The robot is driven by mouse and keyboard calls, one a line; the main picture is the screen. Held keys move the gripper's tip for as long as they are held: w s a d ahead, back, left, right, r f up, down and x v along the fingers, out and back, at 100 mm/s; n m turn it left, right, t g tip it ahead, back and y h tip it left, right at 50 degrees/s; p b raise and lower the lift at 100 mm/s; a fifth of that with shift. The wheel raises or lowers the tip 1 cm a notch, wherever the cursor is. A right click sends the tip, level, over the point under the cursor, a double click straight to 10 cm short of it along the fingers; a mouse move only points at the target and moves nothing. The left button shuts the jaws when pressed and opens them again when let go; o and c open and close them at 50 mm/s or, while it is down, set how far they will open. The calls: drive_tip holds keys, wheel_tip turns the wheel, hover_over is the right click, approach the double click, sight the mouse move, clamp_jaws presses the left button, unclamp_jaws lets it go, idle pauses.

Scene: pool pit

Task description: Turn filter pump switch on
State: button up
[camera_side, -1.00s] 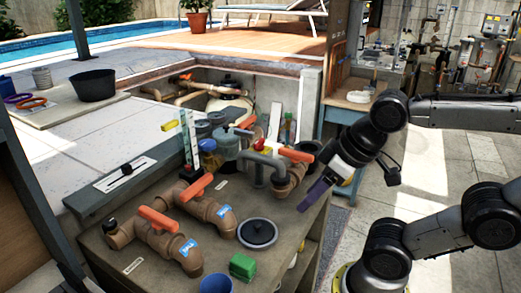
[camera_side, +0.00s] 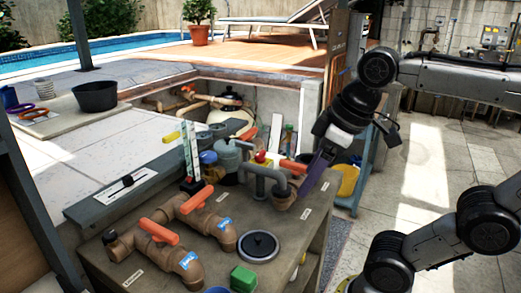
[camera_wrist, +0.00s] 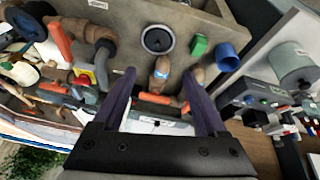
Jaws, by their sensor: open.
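A pale plate with a dark slot and a black knob (camera_side: 128,181) lies on the grey ledge at the left in the side view. It looks like a switch, but I cannot read any label confirming it as the filter pump switch. A dark knob on a pale plate (camera_wrist: 157,123) also shows between my fingers in the wrist view. My gripper (camera_side: 306,190) has purple fingers, at the bench's right side by the grey bent pipe, well away from the plate. In the wrist view my gripper (camera_wrist: 160,72) is open, with nothing between the fingertips that I can see held.
The bench (camera_side: 310,222) carries brown pipes with orange handles (camera_side: 158,232), a round black lid (camera_side: 258,246), a green block (camera_side: 243,278) and a grey bent pipe (camera_side: 262,175). An upright clear gauge (camera_side: 190,155) stands near the plate. Open floor lies right of the bench.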

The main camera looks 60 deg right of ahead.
drive_tip(key=w+d+r+g, duration=0.1)
drive_tip(key=w+d+r, duration=0.2)
drive_tip(key=w+r, duration=0.45)
drive_tip(key=m+g, duration=0.2)
drive_tip(key=g, duration=0.2)
hover_over(260, 152)
wheel_tip(260, 152, down, 4)
drive_tip(key=r, duration=0.1)
wheel_tip(260, 152, down, 14)
drive_tip(key=shift+s+a+r, duration=0.1)
drive_tip(key=shift+r, duration=0.1)
drive_tip(key=c, duration=1.1)
